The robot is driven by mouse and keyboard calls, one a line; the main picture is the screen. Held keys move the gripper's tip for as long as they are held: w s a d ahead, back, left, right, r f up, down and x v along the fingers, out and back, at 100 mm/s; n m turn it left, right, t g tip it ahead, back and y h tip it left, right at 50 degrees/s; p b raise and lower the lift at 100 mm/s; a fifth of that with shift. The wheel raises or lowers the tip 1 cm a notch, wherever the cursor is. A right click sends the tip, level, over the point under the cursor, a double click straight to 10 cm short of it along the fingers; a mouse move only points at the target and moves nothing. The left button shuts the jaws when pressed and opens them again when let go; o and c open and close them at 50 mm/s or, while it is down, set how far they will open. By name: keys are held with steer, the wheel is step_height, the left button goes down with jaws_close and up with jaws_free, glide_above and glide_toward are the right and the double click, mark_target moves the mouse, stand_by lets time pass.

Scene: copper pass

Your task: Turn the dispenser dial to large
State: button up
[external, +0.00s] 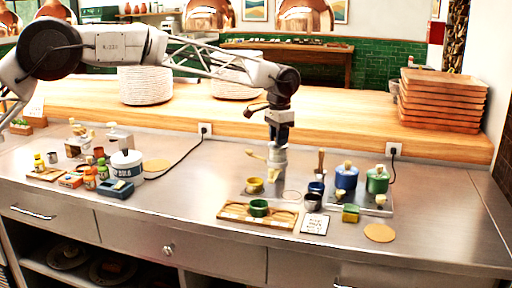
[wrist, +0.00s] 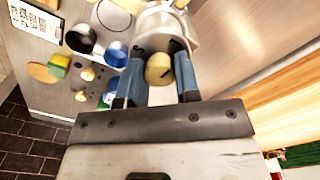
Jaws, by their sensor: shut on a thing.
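The dispenser (external: 278,158) is a grey metal cylinder standing on the steel counter, with a pale yellow lever on its left side. In the wrist view the dispenser (wrist: 165,28) is at the top centre. A rounded yellow knob (wrist: 158,69), apparently the dial, shows on it between my blue-grey fingers. My gripper (external: 279,124) points down at the dispenser's top; in the wrist view my gripper (wrist: 160,78) has one finger on each side of the knob and is shut on it.
A wooden tray (external: 232,212) with a green cup (external: 259,208) is in front. A printed card (external: 315,224), a blue canister (external: 346,177) and a green canister (external: 377,180) stand to the right. A white tub (external: 127,165) and small jars are at left. Stacked wooden trays (external: 440,98) are behind.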

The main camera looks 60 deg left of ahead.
steer(key=shift+r, duration=0.1)
steer(key=o, duration=0.9)
steer(key=shift+r, duration=3.85)
steer(key=shift+s+r, duration=0.1)
